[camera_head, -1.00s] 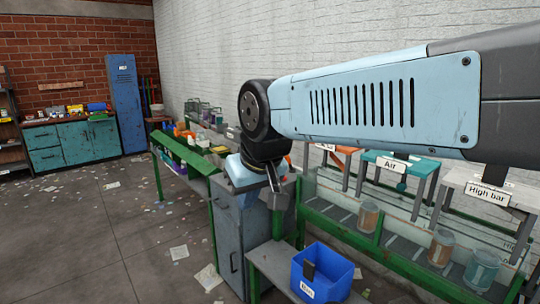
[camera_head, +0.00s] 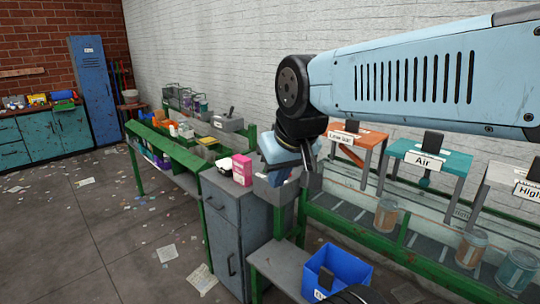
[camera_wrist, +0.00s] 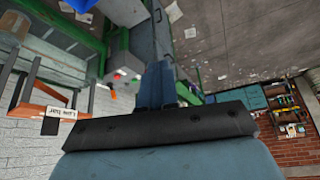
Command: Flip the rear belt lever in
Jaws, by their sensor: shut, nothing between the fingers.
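A grey box (camera_head: 226,123) with an upright dark lever (camera_head: 231,112) stands by the wall behind the green belt frame; its small label cannot be read, so I cannot tell if it is the rear belt lever. Another grey box (camera_head: 272,188) sits on the near end beside the cabinet, directly below my gripper, which partly hides its top. My gripper (camera_head: 307,160) is shut and empty, to the right of the farther lever and apart from it. In the wrist view the closed fingers (camera_wrist: 157,85) show nothing held.
A pink box (camera_head: 242,169) stands on the grey cabinet (camera_head: 226,225). The green belt frame (camera_head: 180,150) runs back along the wall. A blue bin (camera_head: 345,265) stands at the front, and signed tables such as Air (camera_head: 428,160) are at right. The floor at left is open, with scattered papers.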

